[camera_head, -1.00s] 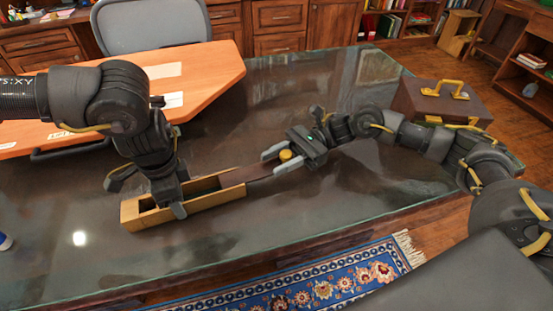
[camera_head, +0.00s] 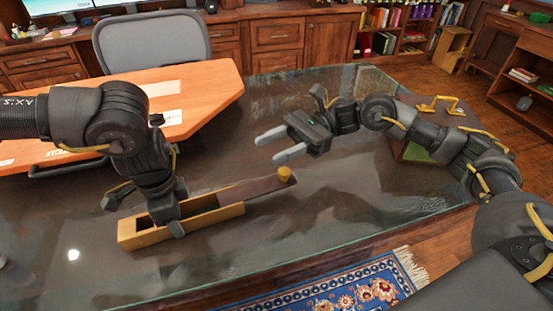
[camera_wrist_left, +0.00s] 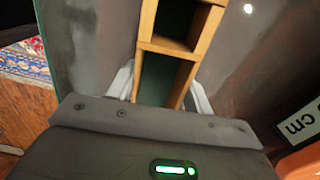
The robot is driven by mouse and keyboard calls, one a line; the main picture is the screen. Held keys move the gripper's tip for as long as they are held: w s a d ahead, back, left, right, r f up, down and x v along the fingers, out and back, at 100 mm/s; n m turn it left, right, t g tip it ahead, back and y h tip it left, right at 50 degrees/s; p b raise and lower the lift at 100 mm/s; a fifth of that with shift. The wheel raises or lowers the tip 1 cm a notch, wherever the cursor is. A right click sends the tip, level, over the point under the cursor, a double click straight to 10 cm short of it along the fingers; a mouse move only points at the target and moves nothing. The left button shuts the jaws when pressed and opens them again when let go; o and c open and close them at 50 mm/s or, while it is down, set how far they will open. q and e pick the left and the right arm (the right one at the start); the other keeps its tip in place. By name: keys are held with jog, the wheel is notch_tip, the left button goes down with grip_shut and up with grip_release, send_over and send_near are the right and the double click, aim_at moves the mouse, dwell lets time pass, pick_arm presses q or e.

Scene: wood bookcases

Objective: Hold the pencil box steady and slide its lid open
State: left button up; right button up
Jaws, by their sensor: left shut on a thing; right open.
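The wooden pencil box (camera_head: 222,213) lies on the glass-topped table, and its inner compartments show at the left end. Its dark brown lid (camera_head: 255,189) sticks far out of the right end, with a round yellow knob (camera_head: 285,174) at its outer end. My left gripper (camera_head: 170,222) is shut across the box near its middle. In the left wrist view the two fingers (camera_wrist_left: 163,88) stand on either side of the open box (camera_wrist_left: 183,48), which has a wooden divider. My right gripper (camera_head: 270,146) is open and empty, above and behind the knob, apart from it.
An orange wooden board (camera_head: 205,95) with papers lies at the table's back left. A brown case with yellow handles (camera_head: 436,104) stands at the right, partly behind my right arm. The glass table (camera_head: 330,215) is clear around the lid.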

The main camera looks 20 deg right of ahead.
dwell(0.4)
pick_arm(q)
jog(key=o, duration=1.2)
jog(key=shift+o, duration=0.2)
notch_tip(320, 180, up, 12)
